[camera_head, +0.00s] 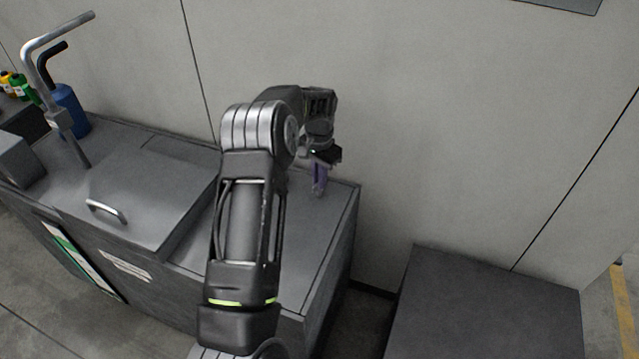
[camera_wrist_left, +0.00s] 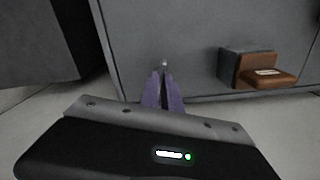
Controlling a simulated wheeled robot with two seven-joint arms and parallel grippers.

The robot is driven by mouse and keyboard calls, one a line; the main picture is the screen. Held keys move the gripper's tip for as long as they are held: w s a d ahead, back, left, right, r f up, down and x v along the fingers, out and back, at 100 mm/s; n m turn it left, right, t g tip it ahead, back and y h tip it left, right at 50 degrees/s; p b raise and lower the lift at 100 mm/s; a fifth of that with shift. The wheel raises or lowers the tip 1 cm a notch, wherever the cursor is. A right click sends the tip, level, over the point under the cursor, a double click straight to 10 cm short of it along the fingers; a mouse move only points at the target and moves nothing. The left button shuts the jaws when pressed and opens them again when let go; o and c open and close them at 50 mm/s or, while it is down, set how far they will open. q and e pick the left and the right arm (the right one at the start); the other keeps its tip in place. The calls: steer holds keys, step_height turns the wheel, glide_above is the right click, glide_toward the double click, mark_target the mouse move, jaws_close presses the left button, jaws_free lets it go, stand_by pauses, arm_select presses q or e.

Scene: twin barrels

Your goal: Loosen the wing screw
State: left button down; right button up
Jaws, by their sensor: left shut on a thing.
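My left arm comes up the middle of the head view, and its left gripper (camera_head: 319,186) points down over the right end of the grey cabinet top, near the wall. In the left wrist view the purple fingers of the gripper (camera_wrist_left: 164,80) are close together. A small pale metal piece, which looks like the wing screw (camera_wrist_left: 164,64), shows at their tips against a grey surface. The fingers are shut on it and hide most of it. I cannot make out the screw in the head view. My right gripper is not in view.
The grey cabinet (camera_head: 310,262) carries a lid with a handle (camera_head: 107,211), a bent metal pipe (camera_head: 61,120) and a blue container (camera_head: 71,108). A lower dark box (camera_head: 480,305) stands at right. A brown block (camera_wrist_left: 266,78) sits right of the fingers in the wrist view.

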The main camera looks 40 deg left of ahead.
arm_select(q)
steer(key=shift+n+b, duration=0.6)
steer(key=shift+n, duration=1.4)
steer(key=c, duration=1.6)
jaws_free()
steer(key=shift+o, duration=0.2)
step_height(320, 180, up, 8)
steer(key=shift+f+b, duration=0.15)
steer(key=shift+b, duration=0.35)
steer(key=shift+s, duration=0.1)
